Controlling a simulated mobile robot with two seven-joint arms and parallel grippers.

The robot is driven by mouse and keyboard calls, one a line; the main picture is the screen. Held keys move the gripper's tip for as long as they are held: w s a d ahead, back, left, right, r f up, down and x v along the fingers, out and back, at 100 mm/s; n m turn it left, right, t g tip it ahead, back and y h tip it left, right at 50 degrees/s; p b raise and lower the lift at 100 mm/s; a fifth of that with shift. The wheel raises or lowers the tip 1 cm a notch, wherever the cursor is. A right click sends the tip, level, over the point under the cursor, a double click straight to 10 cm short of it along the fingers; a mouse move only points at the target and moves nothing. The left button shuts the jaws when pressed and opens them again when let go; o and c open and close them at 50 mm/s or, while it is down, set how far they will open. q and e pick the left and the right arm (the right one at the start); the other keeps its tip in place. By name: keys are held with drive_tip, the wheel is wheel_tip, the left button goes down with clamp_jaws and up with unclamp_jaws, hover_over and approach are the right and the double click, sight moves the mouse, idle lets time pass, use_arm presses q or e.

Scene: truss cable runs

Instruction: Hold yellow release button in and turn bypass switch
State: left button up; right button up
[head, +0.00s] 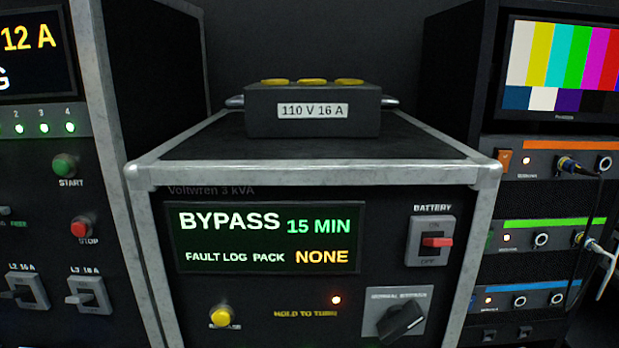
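The yellow release button (221,315) is at the lower left of the middle cabinet's front panel, with a partly covered label beneath it. The bypass switch (402,322) is a black rotary knob on a light grey plate (383,304) at the lower right. Its handle is slanted, with one end toward the upper right. The display (265,238) reads "BYPASS 15 MIN" and "FAULT LOG PACK NONE". Neither gripper is in view, and nothing visible touches the button or switch.
A battery switch (437,242) with a red lever is above the bypass switch. A black "110 V 16 A" box (313,112) stands on the cabinet. A left cabinet has start (65,165) and stop (82,228) buttons. A rack with cables (590,165) and a monitor (560,68) stands right.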

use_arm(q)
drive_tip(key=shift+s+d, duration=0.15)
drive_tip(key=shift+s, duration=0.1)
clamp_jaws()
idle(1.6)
